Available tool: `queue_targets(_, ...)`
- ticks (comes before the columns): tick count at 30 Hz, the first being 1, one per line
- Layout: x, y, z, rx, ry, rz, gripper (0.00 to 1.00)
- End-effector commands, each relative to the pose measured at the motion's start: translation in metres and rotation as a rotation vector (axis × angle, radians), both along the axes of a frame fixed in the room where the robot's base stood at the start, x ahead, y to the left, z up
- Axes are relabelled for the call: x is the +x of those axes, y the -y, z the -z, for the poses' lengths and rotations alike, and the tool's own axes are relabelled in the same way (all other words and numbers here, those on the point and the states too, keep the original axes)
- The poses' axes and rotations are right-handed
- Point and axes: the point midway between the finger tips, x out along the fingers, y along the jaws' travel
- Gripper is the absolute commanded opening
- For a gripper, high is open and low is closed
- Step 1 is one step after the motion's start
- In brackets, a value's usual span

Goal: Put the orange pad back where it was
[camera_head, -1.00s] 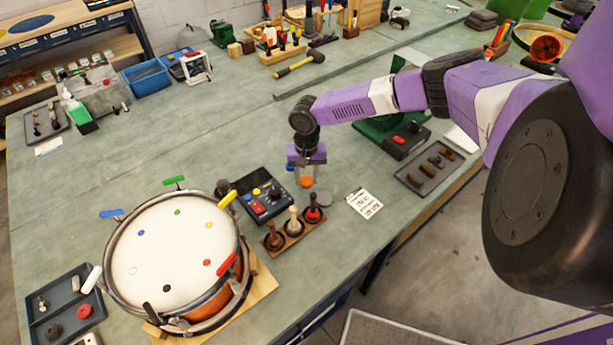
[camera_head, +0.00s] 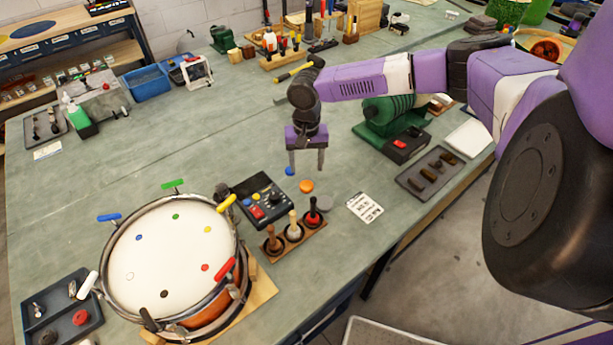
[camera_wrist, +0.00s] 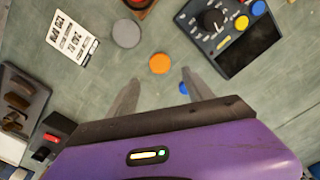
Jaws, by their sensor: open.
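The orange pad (camera_head: 306,186) lies flat on the green bench top, right of the black control box. A blue pad (camera_head: 289,171) lies just behind it and a grey pad (camera_head: 323,203) just in front. In the wrist view the orange pad (camera_wrist: 160,63) lies beyond my fingertips, with the grey pad (camera_wrist: 126,33) to its left and the blue pad (camera_wrist: 184,88) partly by the right finger. My gripper (camera_head: 307,171) is open and empty above the bench, apart from the orange pad. Its two fingers also show in the wrist view (camera_wrist: 160,82).
The black control box (camera_head: 262,201) carries coloured pads and a knob. A wooden rack (camera_head: 295,236) with several handled tools stands in front. A printed card (camera_head: 364,207) lies to the right. A drum (camera_head: 172,256) stands front left. A green machine (camera_head: 390,115) stands behind right.

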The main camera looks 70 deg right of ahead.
Motion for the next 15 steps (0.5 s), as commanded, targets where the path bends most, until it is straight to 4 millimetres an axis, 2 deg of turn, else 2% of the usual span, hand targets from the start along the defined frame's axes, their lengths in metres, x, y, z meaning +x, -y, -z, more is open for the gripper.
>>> queue_targets(6, 0.0, 0.0, -0.031, 0.0, 0.0, 0.001, 0.6)
queue_targets(15, -0.001, 0.0, -0.04, 0.0, -0.001, 0.0, 0.6)
